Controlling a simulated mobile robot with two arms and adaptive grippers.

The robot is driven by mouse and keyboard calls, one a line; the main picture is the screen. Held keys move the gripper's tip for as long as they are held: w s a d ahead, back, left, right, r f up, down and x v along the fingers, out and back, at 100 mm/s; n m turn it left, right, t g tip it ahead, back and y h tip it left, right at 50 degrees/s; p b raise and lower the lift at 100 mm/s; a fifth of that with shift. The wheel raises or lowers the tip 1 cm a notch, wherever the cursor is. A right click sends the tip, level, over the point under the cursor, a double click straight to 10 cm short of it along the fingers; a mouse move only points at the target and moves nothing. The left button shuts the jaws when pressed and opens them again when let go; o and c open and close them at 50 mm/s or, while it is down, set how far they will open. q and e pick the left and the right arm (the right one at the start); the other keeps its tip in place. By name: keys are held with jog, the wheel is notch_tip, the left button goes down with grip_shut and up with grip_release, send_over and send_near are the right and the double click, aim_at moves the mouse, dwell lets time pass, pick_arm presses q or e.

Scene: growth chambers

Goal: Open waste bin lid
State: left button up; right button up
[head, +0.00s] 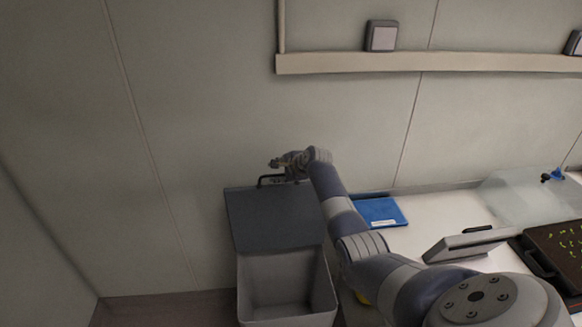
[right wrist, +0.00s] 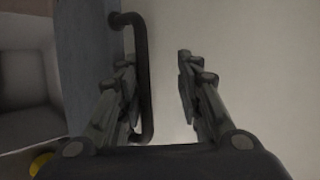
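The waste bin (head: 287,319) stands on the floor against the wall, left of the bench. Its dark grey lid (head: 272,218) is raised at the back, and the empty-looking inside shows. The black bar handle (head: 263,180) is at the lid's far edge. My right gripper (head: 279,163) is at this handle. In the right wrist view, my right gripper (right wrist: 157,68) is open. The handle (right wrist: 145,80) runs close beside the left finger, on its inner side; whether they touch I cannot tell. The lid (right wrist: 84,65) lies to the left. My left gripper is not in view.
The white bench (head: 429,213) right of the bin holds a blue folder-like item (head: 380,212), a grey tilted device (head: 470,243) and a dark tray with seedlings (head: 560,250). A clear cover (head: 525,200) is behind the tray. Floor left of the bin is clear.

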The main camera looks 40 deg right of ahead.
jog(key=v, duration=1)
jog(key=shift+s+d+r, duration=0.15)
jog(key=shift+d+r, duration=0.05)
jog(key=shift+r, duration=0.1)
